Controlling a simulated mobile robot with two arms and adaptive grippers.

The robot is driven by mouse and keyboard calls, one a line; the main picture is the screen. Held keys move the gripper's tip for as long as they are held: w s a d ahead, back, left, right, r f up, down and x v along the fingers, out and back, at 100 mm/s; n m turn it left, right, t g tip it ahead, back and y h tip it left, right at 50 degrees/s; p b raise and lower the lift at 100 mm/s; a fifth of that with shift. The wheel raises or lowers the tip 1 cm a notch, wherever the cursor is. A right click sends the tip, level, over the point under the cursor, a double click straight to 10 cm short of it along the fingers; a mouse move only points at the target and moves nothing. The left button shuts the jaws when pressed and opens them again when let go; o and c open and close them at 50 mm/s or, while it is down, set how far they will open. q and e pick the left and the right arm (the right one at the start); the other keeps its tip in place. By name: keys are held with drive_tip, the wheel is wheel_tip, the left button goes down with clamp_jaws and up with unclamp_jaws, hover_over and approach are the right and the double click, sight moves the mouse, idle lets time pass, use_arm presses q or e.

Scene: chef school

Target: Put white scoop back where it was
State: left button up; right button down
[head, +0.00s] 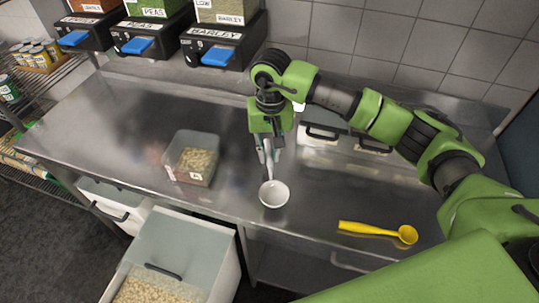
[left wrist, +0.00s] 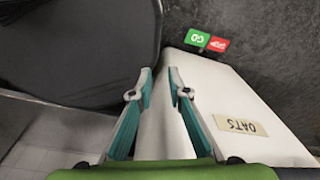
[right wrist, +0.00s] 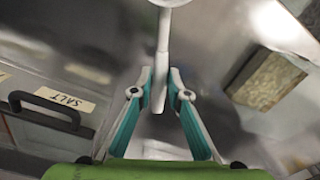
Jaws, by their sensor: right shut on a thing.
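The white scoop hangs from my right gripper (head: 268,150), its round bowl (head: 273,194) low over the steel counter near the front edge. My right gripper is shut on the scoop's handle, which also shows between the fingers in the right wrist view (right wrist: 163,45). I cannot tell whether the bowl touches the counter. My left gripper (left wrist: 160,90) shows only in the left wrist view. Its fingers are apart, with a pale surface behind the gap, near a white bin labelled OATS (left wrist: 240,110).
A clear container of oat-like grains (head: 192,157) stands left of the scoop. A yellow scoop (head: 380,232) lies at the right. White handled bins, one labelled SALT (right wrist: 65,100), stand at the back. An open grain bin (head: 175,260) is below the counter. Dispensers (head: 225,40) line the wall.

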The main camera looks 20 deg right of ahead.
sight(269, 161)
drive_tip(key=shift+w+d+f, duration=0.1)
drive_tip(key=shift+w+f, duration=0.15)
drive_tip(key=shift+f, duration=0.05)
wheel_tip(269, 161, down, 3)
drive_tip(key=shift+r+p, duration=0.1)
drive_tip(key=shift+p, duration=1.15)
drive_tip(key=shift+w+f, duration=0.1)
drive_tip(key=shift+f, duration=0.1)
drive_tip(key=shift+f+b, duration=0.25)
drive_tip(key=shift+b, duration=0.15)
drive_tip(key=c, duration=1.9)
unclamp_jaws()
drive_tip(key=shift+r, duration=0.1)
